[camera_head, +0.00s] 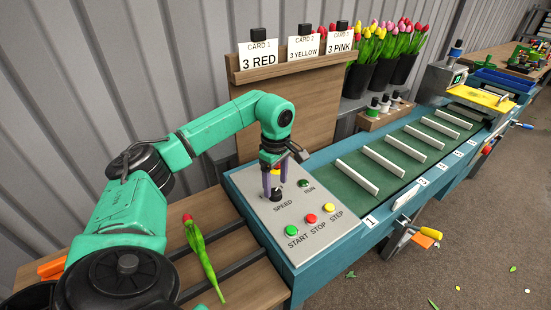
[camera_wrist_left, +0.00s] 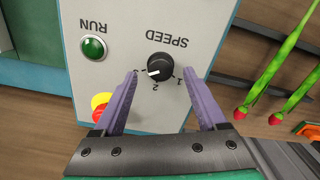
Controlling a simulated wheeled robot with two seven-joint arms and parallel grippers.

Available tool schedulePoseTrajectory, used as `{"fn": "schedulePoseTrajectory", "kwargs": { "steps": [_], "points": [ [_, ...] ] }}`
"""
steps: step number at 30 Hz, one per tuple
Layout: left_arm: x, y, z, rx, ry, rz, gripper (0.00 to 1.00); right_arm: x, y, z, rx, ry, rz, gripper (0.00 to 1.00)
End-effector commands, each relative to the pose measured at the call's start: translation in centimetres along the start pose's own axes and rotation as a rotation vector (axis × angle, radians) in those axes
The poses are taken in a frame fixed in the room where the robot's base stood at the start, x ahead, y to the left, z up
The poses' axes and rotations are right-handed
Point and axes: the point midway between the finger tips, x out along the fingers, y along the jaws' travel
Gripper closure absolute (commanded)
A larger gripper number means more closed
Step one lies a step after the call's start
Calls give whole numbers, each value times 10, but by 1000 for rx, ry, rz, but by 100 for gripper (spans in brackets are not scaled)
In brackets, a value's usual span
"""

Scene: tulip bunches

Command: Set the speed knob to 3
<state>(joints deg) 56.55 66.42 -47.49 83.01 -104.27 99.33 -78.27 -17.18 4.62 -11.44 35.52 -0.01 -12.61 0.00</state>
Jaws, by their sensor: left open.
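The speed knob (camera_head: 276,195) is a small black dial on the grey control panel (camera_head: 262,222), beside the word SPEED. In the left wrist view the knob (camera_wrist_left: 161,64) has a white pointer aimed down-left, towards the 3 end of the scale. Whether it sits exactly on 3 I cannot tell, as a finger partly covers that mark; 1 and 2 show. My left gripper (camera_head: 272,188) points down over the knob. In the wrist view its purple fingers (camera_wrist_left: 161,72) are open, one on each side of the knob with gaps between. My right gripper is not in view.
A green RUN light (camera_head: 304,183) and START (camera_head: 291,230), STOP (camera_head: 311,218) and STEP (camera_head: 329,208) buttons share the panel. The slatted conveyor (camera_head: 385,162) runs right. A red tulip (camera_head: 203,258) lies on the wooden table. The card rack (camera_head: 300,65) stands behind.

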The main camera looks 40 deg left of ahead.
Motion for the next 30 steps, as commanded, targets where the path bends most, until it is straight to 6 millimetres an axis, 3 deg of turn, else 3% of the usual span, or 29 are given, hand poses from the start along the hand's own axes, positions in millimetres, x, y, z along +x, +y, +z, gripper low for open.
{"fn": "schedulePoseTrajectory", "kwargs": {
  "steps": [10, 12, 16, 30],
  "points": [
    [-97, 1, 0, 0, -2, 8, 26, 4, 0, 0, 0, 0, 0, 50],
    [-116, 0, -1, -2, 0, 6, 26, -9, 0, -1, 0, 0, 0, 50],
    [-124, 0, -1, -1, 0, 4, 26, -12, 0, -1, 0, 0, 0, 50],
    [-122, 0, -1, -1, 0, 3, 26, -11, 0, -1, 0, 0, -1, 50]
  ]
}}
